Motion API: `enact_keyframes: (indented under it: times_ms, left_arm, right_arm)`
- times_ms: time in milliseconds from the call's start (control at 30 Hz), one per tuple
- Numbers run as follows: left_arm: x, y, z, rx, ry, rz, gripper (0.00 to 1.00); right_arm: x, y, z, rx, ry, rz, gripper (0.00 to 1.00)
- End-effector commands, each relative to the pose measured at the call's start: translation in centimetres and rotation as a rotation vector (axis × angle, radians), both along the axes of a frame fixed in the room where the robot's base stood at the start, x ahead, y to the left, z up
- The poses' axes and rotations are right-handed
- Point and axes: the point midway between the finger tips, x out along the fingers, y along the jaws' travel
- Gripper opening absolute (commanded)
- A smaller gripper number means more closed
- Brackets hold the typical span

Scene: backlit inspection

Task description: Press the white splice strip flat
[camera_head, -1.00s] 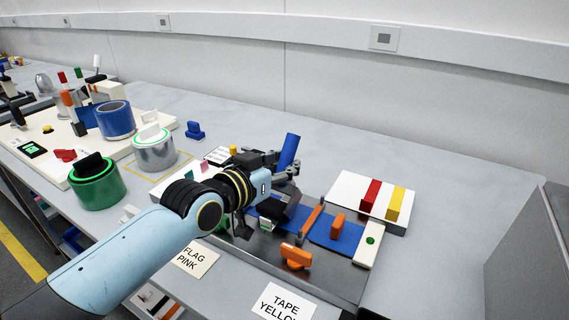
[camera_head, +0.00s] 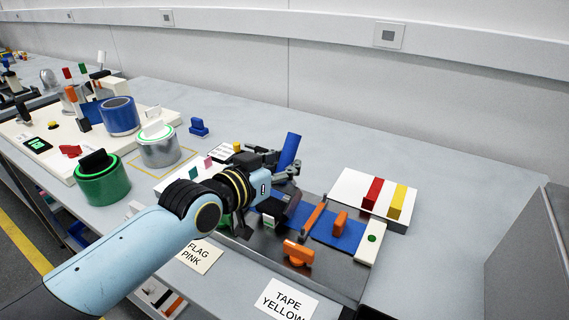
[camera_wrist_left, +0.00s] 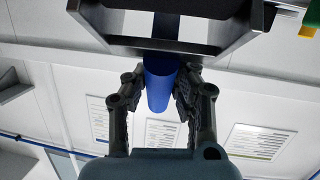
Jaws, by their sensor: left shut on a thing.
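My left gripper (camera_head: 290,172) is over the left part of the dark metal plate (camera_head: 330,272) on the bench. It is shut on a blue rod-like tool (camera_head: 289,148), which sticks up above the fingers. In the left wrist view the blue tool (camera_wrist_left: 160,85) sits between both fingers. A blue web (camera_head: 338,232) lies across the plate, with an orange bar and an orange block on it. A small whitish piece (camera_head: 268,221) shows just below the gripper; I cannot tell whether it is the splice strip. The hand hides part of the web. My right gripper is not seen.
A white tray (camera_head: 348,184) with red and yellow blocks stands behind the plate. A white block with a green dot (camera_head: 369,248) stands at its right end. An orange clamp (camera_head: 298,252) is in front. Green, silver and blue cans stand left. The bench at right is clear.

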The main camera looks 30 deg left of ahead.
Motion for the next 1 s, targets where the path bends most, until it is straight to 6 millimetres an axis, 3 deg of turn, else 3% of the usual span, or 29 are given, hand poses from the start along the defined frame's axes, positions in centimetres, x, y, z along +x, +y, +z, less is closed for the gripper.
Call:
enact_keyframes:
  times_ms: [100, 800, 1000]
  left_arm:
    - [0.3, 0.0, 1.6, 0.0, -0.004, 0.0, 0.0]
    - [1.4, 0.1, 7.6, 0.001, -0.005, 0.0, 0.0]
    - [1.5, 0.1, 7.8, 0.001, -0.005, 0.0, 0.0]
  right_arm:
    - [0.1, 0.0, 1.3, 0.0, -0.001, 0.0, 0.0]
    - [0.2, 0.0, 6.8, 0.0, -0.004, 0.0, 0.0]
    - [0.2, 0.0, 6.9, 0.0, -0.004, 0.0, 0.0]
